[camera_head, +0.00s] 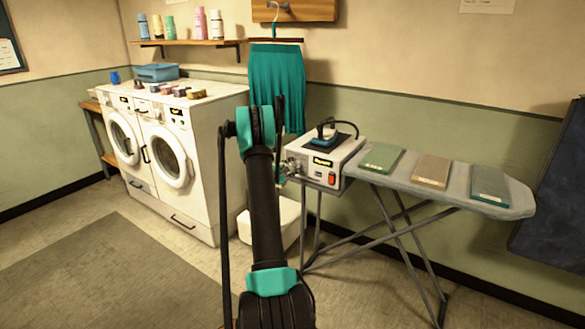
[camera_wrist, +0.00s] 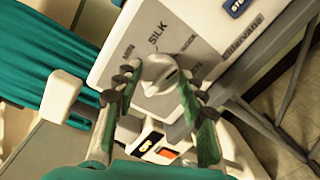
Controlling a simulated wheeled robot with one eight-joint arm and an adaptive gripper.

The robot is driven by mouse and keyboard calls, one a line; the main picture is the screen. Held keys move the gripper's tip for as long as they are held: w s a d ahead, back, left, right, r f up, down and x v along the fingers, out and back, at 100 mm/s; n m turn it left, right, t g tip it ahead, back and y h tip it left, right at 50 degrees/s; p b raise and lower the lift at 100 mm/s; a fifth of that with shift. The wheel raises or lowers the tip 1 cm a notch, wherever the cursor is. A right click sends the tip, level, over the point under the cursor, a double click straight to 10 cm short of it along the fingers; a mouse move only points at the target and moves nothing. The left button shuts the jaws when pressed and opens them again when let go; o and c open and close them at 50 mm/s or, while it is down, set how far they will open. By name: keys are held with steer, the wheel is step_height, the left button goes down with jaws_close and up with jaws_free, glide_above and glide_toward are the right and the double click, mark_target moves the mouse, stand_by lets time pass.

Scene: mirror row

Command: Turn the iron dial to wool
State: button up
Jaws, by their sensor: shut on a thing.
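The iron station (camera_head: 345,152) is a white box at the left end of the ironing board, with a teal iron (camera_head: 325,133) on top. SILK is printed beside the dial; other labels are too small or covered to read surely. A dark mark shows on the dial's right side. My gripper (camera_wrist: 158,88) is shut on the dial, a green-padded finger on each side. In the head view my arm largely hides the gripper and dial.
A teal skirt (camera_head: 277,85) hangs just behind my arm. Two washers (camera_head: 190,150) stand to the left, a white bin (camera_head: 262,222) below. A red switch (camera_head: 332,179) sits on the station front.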

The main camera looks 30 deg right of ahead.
steer(key=o, duration=1.2)
steer(key=shift+c, duration=0.2)
steer(key=f+v, duration=0.1)
steer(key=v, duration=1.1)
steer(key=shift+r, duration=0.4)
